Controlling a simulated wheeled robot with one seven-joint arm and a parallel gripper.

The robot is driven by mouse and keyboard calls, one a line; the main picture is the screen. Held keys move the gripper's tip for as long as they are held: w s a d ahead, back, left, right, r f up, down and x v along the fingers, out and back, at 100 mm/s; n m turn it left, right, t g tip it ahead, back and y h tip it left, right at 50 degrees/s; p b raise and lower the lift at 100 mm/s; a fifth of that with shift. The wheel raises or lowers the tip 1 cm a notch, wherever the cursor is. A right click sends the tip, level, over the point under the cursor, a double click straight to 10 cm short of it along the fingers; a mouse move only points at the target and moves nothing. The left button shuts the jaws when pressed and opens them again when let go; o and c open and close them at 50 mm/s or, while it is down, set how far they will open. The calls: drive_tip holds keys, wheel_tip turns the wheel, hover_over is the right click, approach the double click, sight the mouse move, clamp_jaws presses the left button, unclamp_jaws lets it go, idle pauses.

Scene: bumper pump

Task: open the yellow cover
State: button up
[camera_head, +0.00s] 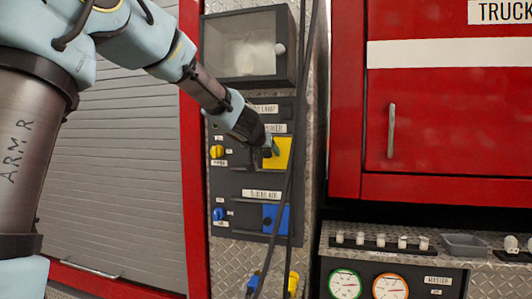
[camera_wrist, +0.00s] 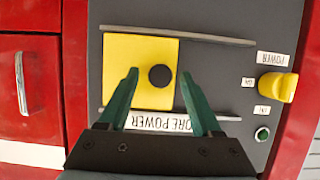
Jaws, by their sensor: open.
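The yellow cover (camera_head: 284,152) is a flat square plate on the dark panel, partly hidden by my gripper in the head view. In the wrist view the yellow cover (camera_wrist: 118,60) sits between two grey rails and bears a round black knob (camera_wrist: 160,77). My gripper (camera_head: 272,149) is at the cover's left part in the head view. In the wrist view my gripper (camera_wrist: 159,74) is open, its green fingertips on either side of the knob. I cannot tell whether they touch it. A "…ORE POWER" label shows upside down between the fingers.
A yellow switch (camera_wrist: 278,87) and a green button (camera_wrist: 262,133) sit beside the cover. Below are a blue cover (camera_head: 276,219) and blue knob (camera_head: 218,214). A dark cable (camera_head: 292,170) hangs before the panel. A windowed box (camera_head: 246,47) juts out above; red cabinet (camera_head: 450,110) at right.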

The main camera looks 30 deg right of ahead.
clamp_jaws()
idle(0.5)
idle(0.9)
